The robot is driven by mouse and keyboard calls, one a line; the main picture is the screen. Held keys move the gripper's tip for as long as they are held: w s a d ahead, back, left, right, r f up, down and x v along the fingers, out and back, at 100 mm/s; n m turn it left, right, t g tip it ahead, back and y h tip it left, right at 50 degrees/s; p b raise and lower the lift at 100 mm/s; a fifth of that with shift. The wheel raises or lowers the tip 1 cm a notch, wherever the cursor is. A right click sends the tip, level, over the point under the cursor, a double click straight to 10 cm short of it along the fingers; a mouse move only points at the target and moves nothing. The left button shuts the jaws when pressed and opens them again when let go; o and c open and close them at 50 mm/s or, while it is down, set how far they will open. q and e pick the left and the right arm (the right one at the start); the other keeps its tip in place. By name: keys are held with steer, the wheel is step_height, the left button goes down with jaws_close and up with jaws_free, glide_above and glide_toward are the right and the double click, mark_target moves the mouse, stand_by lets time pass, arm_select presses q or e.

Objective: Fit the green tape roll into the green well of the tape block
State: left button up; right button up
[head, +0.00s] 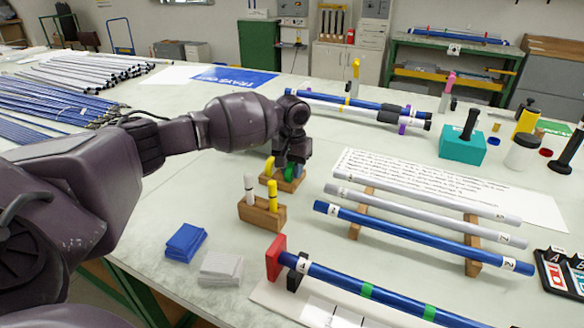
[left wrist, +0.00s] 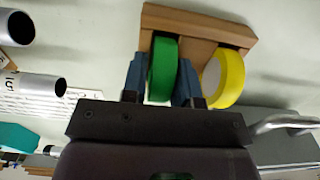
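The wooden tape block (head: 293,186) stands on the table near the middle of the head view. It also shows at the top of the left wrist view (left wrist: 198,22). The yellow tape roll (head: 269,167) stands in one well of it; it also shows in the left wrist view (left wrist: 229,78). My left gripper (left wrist: 160,84) is shut on the green tape roll (left wrist: 162,66), one finger on each side. The green roll's far end is at the block's other well; I cannot tell how deep it sits. In the head view my left gripper (head: 291,166) hides most of it. My right gripper is not in view.
A wooden holder (head: 262,215) with a white and a yellow marker stands just in front of the block. Blue cloths (head: 185,242) and grey cloths (head: 221,268) lie nearer. Rods on wooden rests (head: 400,229) lie to the right. The table left of the block is clear.

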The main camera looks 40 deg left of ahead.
arm_select(q)
steer(key=shift+o, duration=1.1)
steer(key=shift+r, duration=0.1)
step_height(320, 180, up, 11)
steer(key=p, duration=0.2)
steer(key=shift+p, duration=0.4)
steer(key=shift+r, duration=0.55)
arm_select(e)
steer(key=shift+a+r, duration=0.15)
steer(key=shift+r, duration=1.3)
